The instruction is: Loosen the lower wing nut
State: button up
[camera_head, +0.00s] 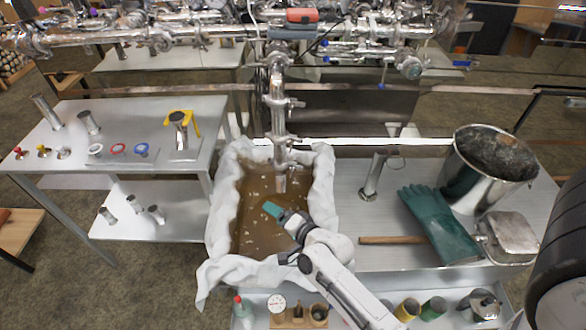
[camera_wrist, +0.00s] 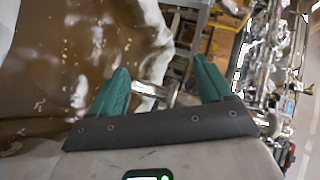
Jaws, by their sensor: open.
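A shiny vertical pipe (camera_head: 278,120) hangs from the overhead pipework over the cloth-lined tank. It has clamps at two heights, and the lower clamp (camera_head: 284,140) sits above the pipe's open lower end. A small part sticks out to the right at the lower clamp; the wing nut's shape is too small to make out. My gripper (camera_head: 273,210) is below and slightly left of the pipe end, above the brown liquid. In the wrist view my gripper (camera_wrist: 163,80) is open with green fingers apart. Shiny metal (camera_wrist: 150,90) shows between and beyond them, and I cannot tell whether they touch it.
The tank (camera_head: 225,215) has white cloth over its rim and brown liquid inside. A bench at right holds a green glove (camera_head: 438,222), a metal bucket (camera_head: 455,180) and a short upright pipe (camera_head: 372,176). A table (camera_head: 95,120) with fittings stands at left.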

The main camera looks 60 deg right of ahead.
aim_at(291, 172)
jog(key=s+d+r+m+h+p, duration=0.1)
jog(key=s+d+m+h, duration=0.3)
jog(key=d+m+h, duration=0.35)
jog(key=shift+m+y, duration=0.45)
jog(key=b+x, duration=0.1)
jog(key=x, duration=0.2)
jog(key=b+x, duration=0.1)
jog(key=x, duration=0.2)
jog(key=s+d+b+x, duration=0.1)
jog(key=x, duration=0.2)
jog(key=shift+w+d+f, duration=0.3)
jog(key=shift+b+x, duration=0.4)
jog(key=shift+x, duration=0.4)
jog(key=shift+r, duration=0.15)
